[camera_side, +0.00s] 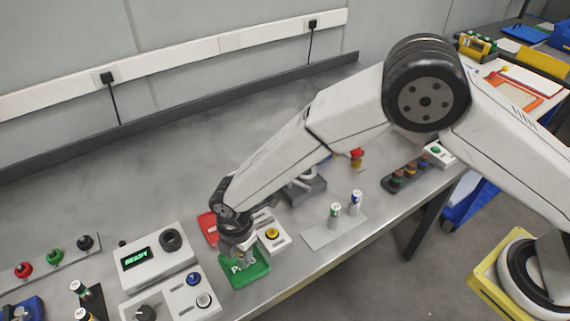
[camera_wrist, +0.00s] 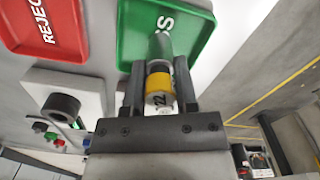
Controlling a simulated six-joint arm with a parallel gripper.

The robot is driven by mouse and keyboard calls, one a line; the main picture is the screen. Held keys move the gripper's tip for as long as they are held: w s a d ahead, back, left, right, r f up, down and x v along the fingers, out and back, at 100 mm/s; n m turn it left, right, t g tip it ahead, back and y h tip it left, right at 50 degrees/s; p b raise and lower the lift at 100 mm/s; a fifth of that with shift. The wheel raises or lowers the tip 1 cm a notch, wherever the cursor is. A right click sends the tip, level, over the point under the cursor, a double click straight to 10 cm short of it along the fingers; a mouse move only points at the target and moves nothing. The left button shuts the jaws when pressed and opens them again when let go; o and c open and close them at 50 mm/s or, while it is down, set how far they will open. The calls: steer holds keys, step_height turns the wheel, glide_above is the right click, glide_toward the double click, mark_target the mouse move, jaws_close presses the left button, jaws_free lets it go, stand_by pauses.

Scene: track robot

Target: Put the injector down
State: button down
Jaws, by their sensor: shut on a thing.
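My gripper (camera_wrist: 160,85) is shut on an injector (camera_wrist: 159,82), a small cylinder with a yellow band, a grey body and the number 22 on its near end. Its far end points at the green tray (camera_wrist: 132,20), whose lettering is partly covered. In the side view my gripper (camera_side: 237,250) is low over the green tray (camera_side: 256,272), marked PASS. There the injector is mostly hidden by the gripper. I cannot tell whether it touches the tray floor.
The red REJECT tray (camera_side: 208,229) lies beside the green one. A box with a READY display (camera_side: 150,259), a box with a yellow button (camera_side: 272,236) and a plate (camera_side: 322,236) with two upright injectors stand close by. The bench's front edge is near.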

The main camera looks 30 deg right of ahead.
steer(key=shift+f, duration=0.1)
steer(key=shift+c, duration=1.9)
jaws_free()
step_height(320, 180, up, 12)
